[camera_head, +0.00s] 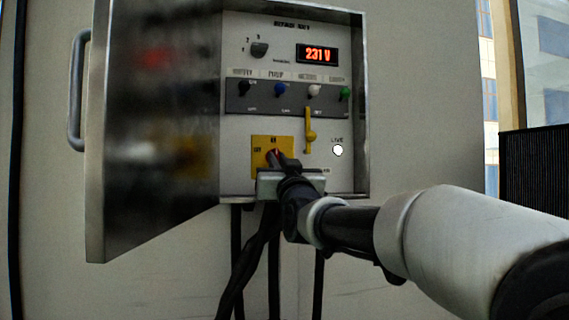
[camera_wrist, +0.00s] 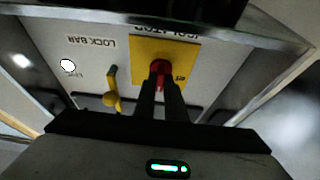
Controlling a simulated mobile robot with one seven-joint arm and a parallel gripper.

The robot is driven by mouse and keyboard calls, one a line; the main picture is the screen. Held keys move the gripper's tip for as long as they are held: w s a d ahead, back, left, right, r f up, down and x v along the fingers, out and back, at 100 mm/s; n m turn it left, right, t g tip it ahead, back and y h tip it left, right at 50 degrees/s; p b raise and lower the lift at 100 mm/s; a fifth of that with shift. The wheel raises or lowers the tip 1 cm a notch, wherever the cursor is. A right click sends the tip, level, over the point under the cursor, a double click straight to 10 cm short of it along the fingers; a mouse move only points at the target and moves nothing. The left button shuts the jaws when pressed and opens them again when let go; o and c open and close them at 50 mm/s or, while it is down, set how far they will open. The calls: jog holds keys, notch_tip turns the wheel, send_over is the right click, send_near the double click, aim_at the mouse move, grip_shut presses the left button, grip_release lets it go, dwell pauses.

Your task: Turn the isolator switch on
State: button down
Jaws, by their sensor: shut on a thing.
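The isolator switch is a red knob (camera_wrist: 159,68) on a yellow square plate (camera_head: 259,143) low on the panel in the open cabinet. The plate also shows in the wrist view (camera_wrist: 180,50), with the red knob at its middle. My gripper (camera_wrist: 160,88) is shut on the red knob, with a dark finger at each side of it. The knob's exact angle is hard to tell.
A yellow lock bar (camera_head: 310,130) hangs right of the plate. Several small coloured toggles (camera_head: 280,90) sit above, under a display (camera_head: 317,54) reading 231 V. A white "LIVE" lamp (camera_head: 337,150) is at right. The metal door (camera_head: 98,150) stands open at left.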

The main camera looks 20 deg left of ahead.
jog(key=c, duration=1.8)
grip_release()
jog(key=b+v, duration=0.1)
jog(key=v, duration=1.6)
jog(key=shift+s+d, duration=0.2)
jog(key=shift+s, duration=0.05)
